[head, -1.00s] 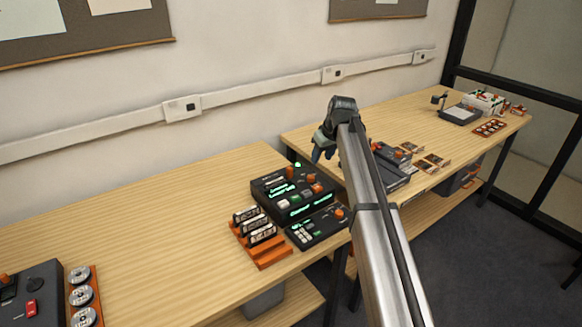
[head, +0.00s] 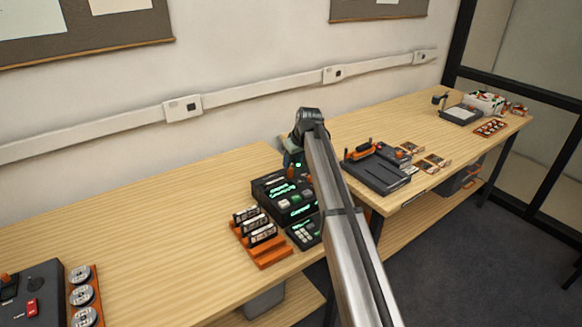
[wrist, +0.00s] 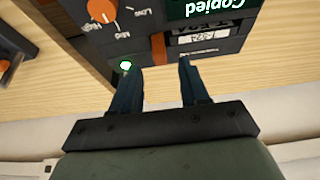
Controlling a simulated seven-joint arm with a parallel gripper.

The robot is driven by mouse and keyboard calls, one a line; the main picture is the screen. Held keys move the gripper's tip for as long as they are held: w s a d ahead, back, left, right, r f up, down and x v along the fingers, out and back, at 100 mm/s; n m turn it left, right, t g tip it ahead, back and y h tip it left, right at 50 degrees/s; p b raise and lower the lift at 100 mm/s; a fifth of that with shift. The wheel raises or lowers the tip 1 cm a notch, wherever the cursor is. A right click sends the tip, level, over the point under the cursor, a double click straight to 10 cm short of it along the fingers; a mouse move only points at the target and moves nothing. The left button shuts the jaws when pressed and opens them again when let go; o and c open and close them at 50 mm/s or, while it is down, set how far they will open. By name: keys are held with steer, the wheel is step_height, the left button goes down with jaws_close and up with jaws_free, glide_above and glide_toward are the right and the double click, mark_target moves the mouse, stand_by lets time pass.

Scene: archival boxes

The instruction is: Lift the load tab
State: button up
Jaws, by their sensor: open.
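A black device (head: 268,191) with green lit displays stands on the near table; my arm covers its right part. In the wrist view its top shows upside down, with a display reading "Copied" (wrist: 212,6). An orange tab (wrist: 158,46), which looks like the load tab, stands beside a white label strip (wrist: 203,38). My gripper (wrist: 157,68) is open, its two dark blue fingers on either side of the tab's line, with a visible gap to it. In the head view my gripper (head: 292,160) is at the device's back edge, partly hidden by my arm.
A green light (wrist: 125,65) glows by the left finger. An orange knob (wrist: 102,10) marked High, Mid and Low is nearby. An orange rack of cartridges (head: 264,252) stands left of the device. Another dark device (head: 377,172) is on the right table.

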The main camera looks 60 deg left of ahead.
mark_target(291, 169)
steer(key=shift+x, duration=1.9)
steer(key=shift+c, duration=0.4)
jaws_close()
